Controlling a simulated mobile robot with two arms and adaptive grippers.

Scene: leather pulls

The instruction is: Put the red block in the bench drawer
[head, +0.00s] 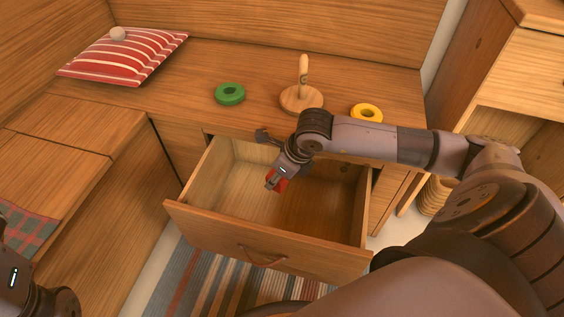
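The red block (281,185) shows at the fingertips of my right gripper (274,182), which is shut on it. The gripper points down and holds the block over the open bench drawer. The gripper hides part of the block. The bench drawer (215,228) is pulled well out from the bench; its inside looks empty, and a leather pull (262,257) hangs on its front. Of my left arm, only a part shows at the lower left corner; its fingers are out of view.
On the bench top (200,70) are a green ring (230,93), a wooden peg stand (302,98), a yellow ring (367,113) and a red striped cushion (120,55) with a small round ball (117,33). A striped rug (215,275) lies below the drawer. A cabinet (540,75) stands at right.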

